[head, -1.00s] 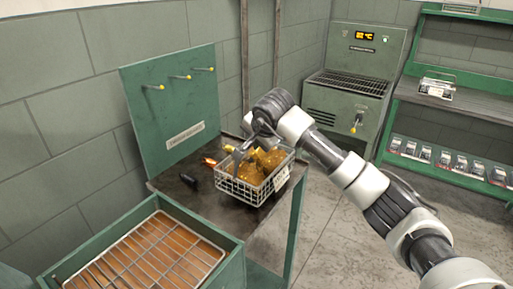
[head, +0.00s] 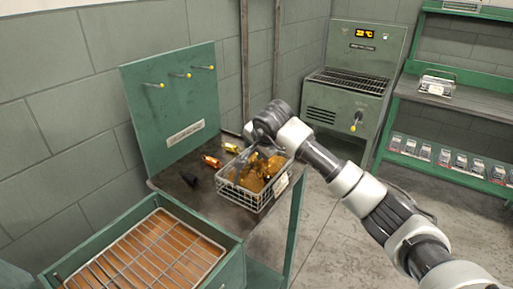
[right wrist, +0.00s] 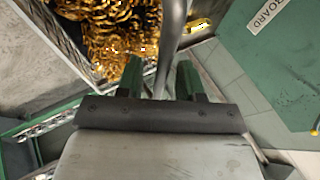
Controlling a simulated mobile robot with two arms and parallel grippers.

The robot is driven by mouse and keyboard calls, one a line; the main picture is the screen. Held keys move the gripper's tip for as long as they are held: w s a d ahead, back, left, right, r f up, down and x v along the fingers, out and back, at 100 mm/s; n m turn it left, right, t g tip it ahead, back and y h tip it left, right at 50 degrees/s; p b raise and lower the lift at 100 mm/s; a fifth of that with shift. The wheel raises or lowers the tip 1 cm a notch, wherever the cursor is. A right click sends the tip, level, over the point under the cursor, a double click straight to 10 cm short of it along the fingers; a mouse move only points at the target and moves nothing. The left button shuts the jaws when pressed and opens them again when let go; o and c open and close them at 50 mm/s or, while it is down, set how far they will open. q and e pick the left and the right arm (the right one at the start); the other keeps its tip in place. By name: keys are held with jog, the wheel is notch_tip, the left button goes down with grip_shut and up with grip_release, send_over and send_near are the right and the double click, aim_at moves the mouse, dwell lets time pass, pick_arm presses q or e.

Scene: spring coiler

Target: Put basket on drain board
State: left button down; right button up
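The wire basket (head: 247,199), filled with golden coiled pieces, is at the right part of the dark bench top (head: 236,220). This bench has a green back panel (head: 170,100) whose label reads BOARD in the right wrist view (right wrist: 266,16), so it looks like the drain board. Whether the basket's underside touches the top is hard to tell. My right gripper (head: 258,138) is above the basket; in the right wrist view its green fingers (right wrist: 160,78) are on either side of the grey basket handle (right wrist: 171,45). My left gripper is not in view.
Red (head: 211,161), yellow (head: 231,148) and black (head: 190,180) small items lie left of and behind the basket. A green box with a wire rack (head: 147,250) stands at the lower left. A green oven-like machine (head: 345,105) and a shelf unit (head: 470,100) stand behind.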

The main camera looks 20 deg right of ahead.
jog(key=shift+r, duration=0.15)
jog(key=shift+s+r, duration=0.2)
jog(key=shift+r, duration=0.05)
jog(key=v, duration=1.1)
jog(key=shift+b, duration=0.4)
jog(key=shift+s+r, duration=0.1)
